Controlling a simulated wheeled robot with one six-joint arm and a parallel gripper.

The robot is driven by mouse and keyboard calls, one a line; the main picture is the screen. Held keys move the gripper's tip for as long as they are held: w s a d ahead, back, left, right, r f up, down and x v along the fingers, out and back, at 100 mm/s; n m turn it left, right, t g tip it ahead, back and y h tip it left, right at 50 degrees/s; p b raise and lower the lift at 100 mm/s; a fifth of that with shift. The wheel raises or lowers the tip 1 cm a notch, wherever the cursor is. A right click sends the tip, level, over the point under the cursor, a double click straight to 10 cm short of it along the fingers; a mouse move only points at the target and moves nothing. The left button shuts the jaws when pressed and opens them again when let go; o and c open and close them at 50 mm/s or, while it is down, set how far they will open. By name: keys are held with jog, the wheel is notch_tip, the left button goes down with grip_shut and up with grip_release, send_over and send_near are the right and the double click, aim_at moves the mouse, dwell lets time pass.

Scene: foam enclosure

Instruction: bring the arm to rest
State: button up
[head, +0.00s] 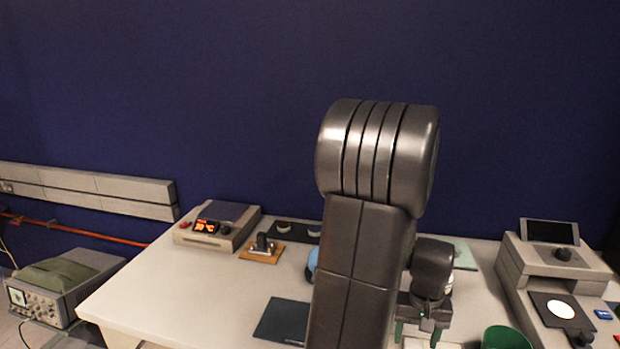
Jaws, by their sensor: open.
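My arm stands up in the middle of the head view, with its large dark elbow raised in front of the blue wall. My gripper (417,335) hangs low to the right of the upright link, over the front part of the table. Its two green-tipped fingers are apart, and I see nothing held between them. The view's lower edge is close below the fingers, so their height over the table is hard to tell. My arm hides the middle of the table.
The pale table (180,298) carries a grey device with an orange display (207,227), a small brown-based item (262,249), a dark mat (283,320), a partly hidden blue object (312,262), a green container (505,338) near the gripper, and a stepped grey machine (550,265) at right. An oscilloscope (60,290) stands left.

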jog(key=shift+r, duration=0.25)
jog(key=shift+f, duration=0.1)
